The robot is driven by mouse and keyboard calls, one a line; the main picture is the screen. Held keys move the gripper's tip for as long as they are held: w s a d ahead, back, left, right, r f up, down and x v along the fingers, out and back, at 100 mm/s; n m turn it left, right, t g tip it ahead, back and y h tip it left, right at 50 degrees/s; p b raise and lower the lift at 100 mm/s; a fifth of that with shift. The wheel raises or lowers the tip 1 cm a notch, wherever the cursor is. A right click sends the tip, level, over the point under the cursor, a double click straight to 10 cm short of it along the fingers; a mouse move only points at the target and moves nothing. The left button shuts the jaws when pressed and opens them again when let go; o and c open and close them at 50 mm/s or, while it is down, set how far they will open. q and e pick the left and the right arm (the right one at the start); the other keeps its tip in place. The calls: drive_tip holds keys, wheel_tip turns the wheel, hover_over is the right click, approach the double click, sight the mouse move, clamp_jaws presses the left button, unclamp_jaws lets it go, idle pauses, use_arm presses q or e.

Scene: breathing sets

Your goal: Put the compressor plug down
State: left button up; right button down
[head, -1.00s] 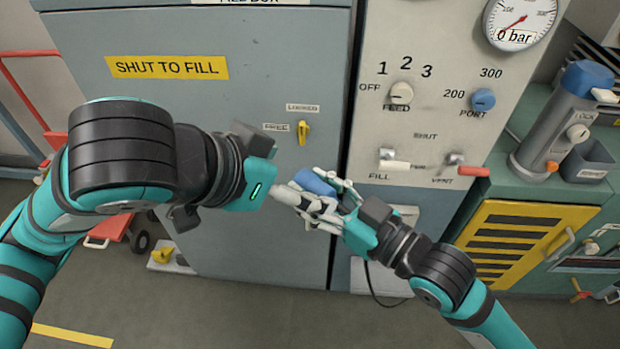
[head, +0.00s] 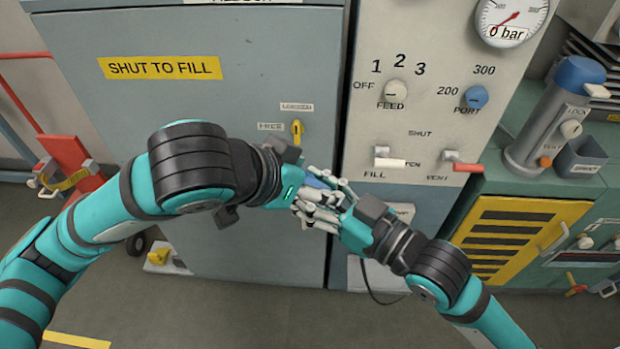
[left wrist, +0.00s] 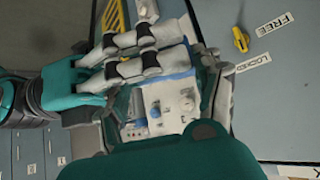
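No part is plainly readable as the compressor plug.
A grey cabinet (head: 200,120) stands close behind, with a yellow latch (head: 297,128). The fill panel (head: 430,140) with knobs and levers is to its right, its gauge (head: 508,18) at 0 bar. A black cable (head: 372,288) hangs low. A red trolley (head: 70,155) stands left.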

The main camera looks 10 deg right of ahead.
use_arm(q)
drive_tip(key=c, duration=0.7)
use_arm(e)
drive_tip(key=c, duration=0.7)
unclamp_jaws()
drive_tip(key=shift+f, duration=0.1)
